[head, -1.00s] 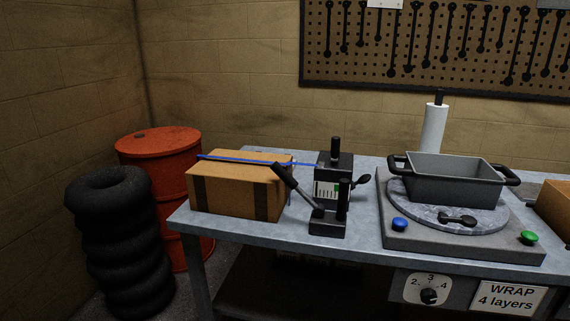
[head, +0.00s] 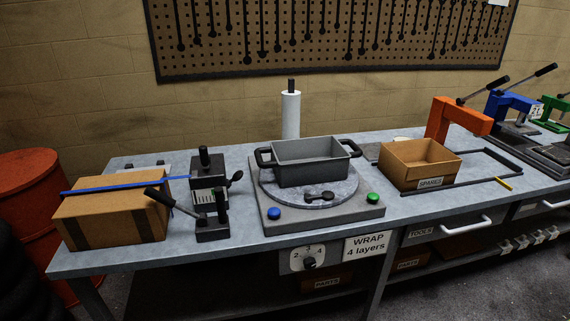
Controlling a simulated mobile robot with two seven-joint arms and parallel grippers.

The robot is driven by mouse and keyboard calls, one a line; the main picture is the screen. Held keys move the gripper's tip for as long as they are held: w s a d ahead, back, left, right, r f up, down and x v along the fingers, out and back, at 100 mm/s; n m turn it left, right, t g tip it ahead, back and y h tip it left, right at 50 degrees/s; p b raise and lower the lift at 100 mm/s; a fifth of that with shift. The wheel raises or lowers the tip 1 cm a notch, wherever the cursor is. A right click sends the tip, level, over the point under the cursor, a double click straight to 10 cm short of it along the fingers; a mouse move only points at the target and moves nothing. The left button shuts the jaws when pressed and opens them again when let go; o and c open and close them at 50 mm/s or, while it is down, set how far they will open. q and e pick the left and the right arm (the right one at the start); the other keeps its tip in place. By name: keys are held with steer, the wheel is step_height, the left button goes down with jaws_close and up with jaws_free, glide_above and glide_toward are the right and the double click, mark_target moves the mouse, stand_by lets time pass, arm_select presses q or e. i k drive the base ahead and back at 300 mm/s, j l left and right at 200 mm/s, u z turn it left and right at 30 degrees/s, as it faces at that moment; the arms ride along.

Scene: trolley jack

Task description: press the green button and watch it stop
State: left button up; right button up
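The green button (head: 373,198) sits on the front right of a grey square base (head: 325,216) on the bench. A blue button (head: 274,213) is at the base's front left. A round grey turntable (head: 335,195) lies on the base, with a grey handled bin (head: 310,165) and a small dark wrench-like piece (head: 319,196) on it. A white roll (head: 290,115) stands upright behind the bin. Below the bench edge, a dial (head: 309,262) has a sign (head: 366,245) reading "WRAP 4 layers" beside it. Neither gripper is in view.
A cardboard box (head: 110,215) with a blue bar on it and a black lever device (head: 209,195) stand left of the base. A SPARES box (head: 420,165) and an orange press (head: 457,122) stand right. An orange barrel (head: 30,205) is at far left. The bench front around the base is clear.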

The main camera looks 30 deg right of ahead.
mark_target(373, 197)
steer(key=z, duration=1.45)
